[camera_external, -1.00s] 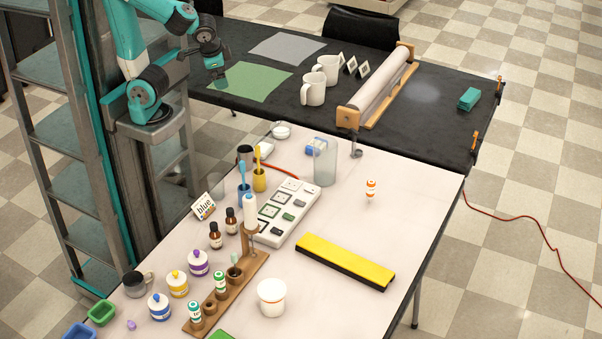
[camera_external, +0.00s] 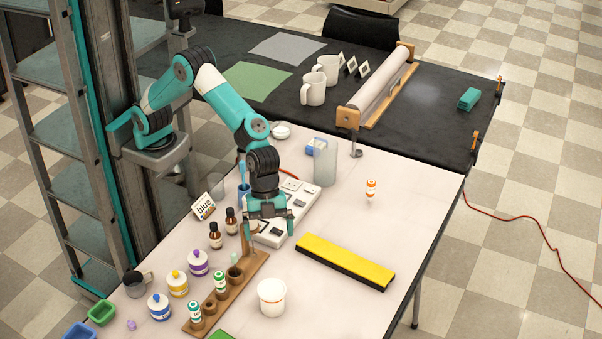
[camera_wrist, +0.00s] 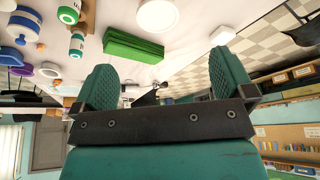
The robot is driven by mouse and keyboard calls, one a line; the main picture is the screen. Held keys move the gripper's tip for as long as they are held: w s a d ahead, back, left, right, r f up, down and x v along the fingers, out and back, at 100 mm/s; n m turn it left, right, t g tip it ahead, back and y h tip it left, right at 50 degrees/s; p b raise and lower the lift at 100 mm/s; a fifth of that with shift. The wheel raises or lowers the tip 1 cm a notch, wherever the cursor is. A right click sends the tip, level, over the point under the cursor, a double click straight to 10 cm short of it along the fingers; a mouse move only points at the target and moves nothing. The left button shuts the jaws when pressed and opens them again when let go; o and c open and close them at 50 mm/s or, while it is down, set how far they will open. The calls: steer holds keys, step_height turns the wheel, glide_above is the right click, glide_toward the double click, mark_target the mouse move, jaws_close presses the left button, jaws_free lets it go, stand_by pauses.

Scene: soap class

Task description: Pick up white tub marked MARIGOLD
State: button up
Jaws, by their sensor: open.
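White tubs stand on the pale table in the external view: a larger one with an orange band (camera_external: 271,298) at the front, and smaller lidded ones in yellow (camera_external: 178,284), purple (camera_external: 198,263) and blue (camera_external: 159,307) at the left. No MARIGOLD lettering is legible, so I cannot tell which tub bears it. My gripper (camera_external: 270,227) is open and empty, pointing down above the table, behind the larger tub and near the wooden rack. In the wrist view its two fingers (camera_wrist: 165,82) stand apart with nothing between them.
The wooden rack (camera_external: 251,266) with vials stands left of the larger tub. A yellow-topped bar (camera_external: 345,261) lies to the right. Brown bottles (camera_external: 215,236), a white switch panel (camera_external: 300,203) and a grey cylinder (camera_external: 325,163) stand behind. The table's right side is mostly clear.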

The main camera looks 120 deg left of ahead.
mark_target(270, 291)
steer(key=p+x, duration=0.1)
steer(key=x, duration=0.5)
steer(key=p+x, duration=0.1)
steer(key=x, duration=0.5)
steer(key=d+x, duration=0.1)
steer(key=x, duration=0.5)
steer(key=shift+r+p, duration=0.2)
steer(key=shift+p, duration=0.2)
steer(key=c, duration=0.9)
